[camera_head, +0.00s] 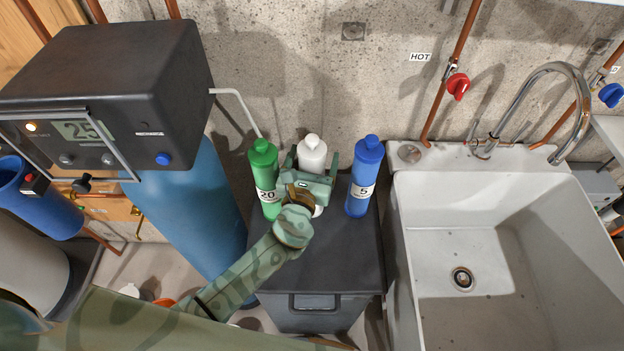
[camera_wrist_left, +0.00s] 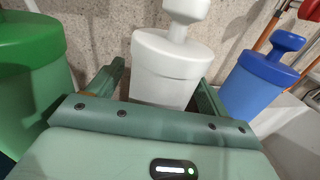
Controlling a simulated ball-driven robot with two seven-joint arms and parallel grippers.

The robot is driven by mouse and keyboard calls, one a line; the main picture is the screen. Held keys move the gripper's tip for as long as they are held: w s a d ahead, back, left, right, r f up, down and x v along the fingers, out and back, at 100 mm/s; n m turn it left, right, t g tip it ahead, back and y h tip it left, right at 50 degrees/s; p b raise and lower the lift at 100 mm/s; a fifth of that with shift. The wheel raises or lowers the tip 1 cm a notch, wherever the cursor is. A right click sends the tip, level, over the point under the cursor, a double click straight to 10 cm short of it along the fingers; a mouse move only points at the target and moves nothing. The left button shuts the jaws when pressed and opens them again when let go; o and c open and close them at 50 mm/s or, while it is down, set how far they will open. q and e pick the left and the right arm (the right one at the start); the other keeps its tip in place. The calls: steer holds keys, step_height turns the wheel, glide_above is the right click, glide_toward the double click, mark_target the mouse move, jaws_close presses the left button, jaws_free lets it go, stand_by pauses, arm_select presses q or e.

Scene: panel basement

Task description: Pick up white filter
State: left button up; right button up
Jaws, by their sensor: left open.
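The white filter (camera_head: 312,152) is an upright bottle shape with a knobbed cap, standing on the dark box lid between a green and a blue filter. My left gripper (camera_head: 311,165) is open, with one finger on each side of the white filter. In the left wrist view the white filter (camera_wrist_left: 172,62) stands between the open fingers of the left gripper (camera_wrist_left: 160,80); I cannot tell whether they touch it. The lower part of the white filter is mostly hidden behind my gripper. My right gripper is not in view.
The green filter (camera_head: 264,178) marked 20 stands close on the left, and the blue filter (camera_head: 365,177) marked 5 on the right. They stand on the dark box (camera_head: 330,270). A white sink (camera_head: 440,215) is to the right; a grey control unit (camera_head: 110,75) is to the left.

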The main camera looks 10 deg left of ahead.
arm_select(q)
steer(key=shift+w+f, duration=0.1)
steer(key=shift+w, duration=0.4)
steer(key=c, duration=1.6)
